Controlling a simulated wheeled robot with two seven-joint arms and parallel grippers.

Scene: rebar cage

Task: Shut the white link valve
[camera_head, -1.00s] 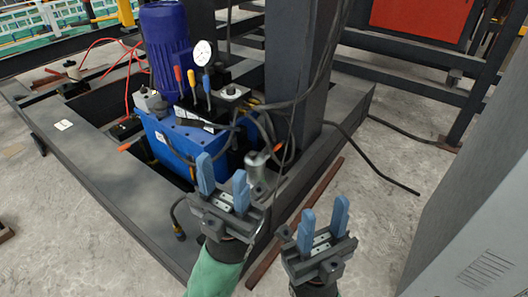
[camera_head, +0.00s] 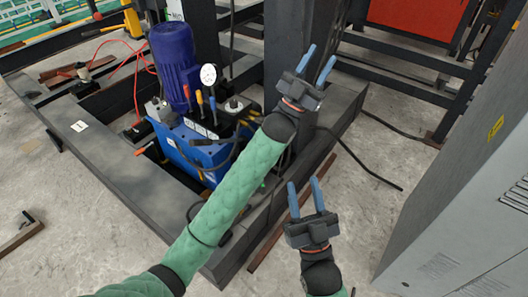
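I cannot make out a white link valve with certainty in the head view. A blue hydraulic unit (camera_head: 182,150) stands at the left centre, with a blue motor (camera_head: 172,57), a white round gauge (camera_head: 208,75) and several coloured levers (camera_head: 206,100) on top. My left gripper (camera_head: 318,62) is open and empty, raised in front of the dark steel post, to the right of the unit. My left arm hides part of the unit's right side. My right gripper (camera_head: 304,190) is open and empty, lower in the picture, between the frame and the grey cabinet.
A dark steel frame (camera_head: 110,175) surrounds the unit, with a thick post (camera_head: 285,45). A grey cabinet (camera_head: 470,190) stands close on the right. Black cables (camera_head: 362,165) lie on the concrete floor. A red panel (camera_head: 420,25) is at the back.

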